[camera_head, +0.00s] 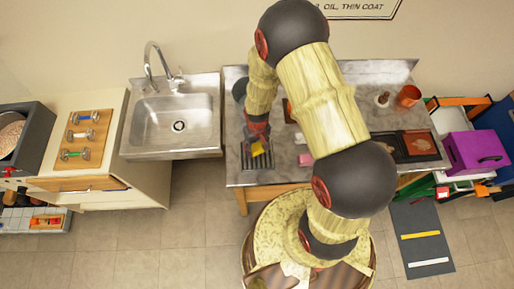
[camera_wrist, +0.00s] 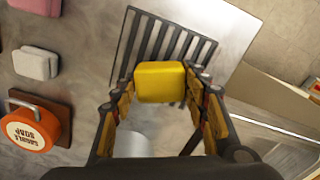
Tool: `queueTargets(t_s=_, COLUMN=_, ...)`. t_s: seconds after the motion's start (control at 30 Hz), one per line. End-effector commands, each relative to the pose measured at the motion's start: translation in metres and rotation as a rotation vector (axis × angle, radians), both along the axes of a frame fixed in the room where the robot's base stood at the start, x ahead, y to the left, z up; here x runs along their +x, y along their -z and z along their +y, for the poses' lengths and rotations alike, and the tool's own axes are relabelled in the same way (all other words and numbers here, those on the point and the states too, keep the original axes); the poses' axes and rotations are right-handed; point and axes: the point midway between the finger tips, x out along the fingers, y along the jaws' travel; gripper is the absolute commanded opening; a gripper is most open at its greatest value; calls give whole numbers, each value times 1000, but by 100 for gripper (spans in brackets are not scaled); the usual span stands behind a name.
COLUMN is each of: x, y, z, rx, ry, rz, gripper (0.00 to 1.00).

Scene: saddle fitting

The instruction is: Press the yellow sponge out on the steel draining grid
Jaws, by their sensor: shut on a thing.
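My gripper (camera_wrist: 160,100) is shut on the yellow sponge (camera_wrist: 160,82), which sits between its two fingers in the wrist view. The sponge (camera_head: 257,148) also shows under my gripper (camera_head: 256,138) in the head view, over the left part of the steel bench. The steel draining grid (camera_wrist: 180,45), a set of dark parallel bars and slots, lies just beyond the sponge in the wrist view. In the head view the grid (camera_head: 258,163) shows just below the sponge. Whether the sponge touches the grid I cannot tell.
A pink block (camera_head: 305,159) lies near the bench's front edge. The sink (camera_head: 175,120) is to the left. An orange cup (camera_head: 408,96) stands at the right.

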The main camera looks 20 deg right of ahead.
Motion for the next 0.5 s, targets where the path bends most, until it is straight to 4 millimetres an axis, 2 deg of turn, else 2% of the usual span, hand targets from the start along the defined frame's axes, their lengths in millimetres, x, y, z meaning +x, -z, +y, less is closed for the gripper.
queueTargets(t_s=0.1, x=1, y=-12, z=0, rx=0, ry=0, rz=-1, gripper=24)
queueTargets(t_s=0.5, x=0, y=-38, z=0, rx=0, ry=0, rz=0, gripper=24)
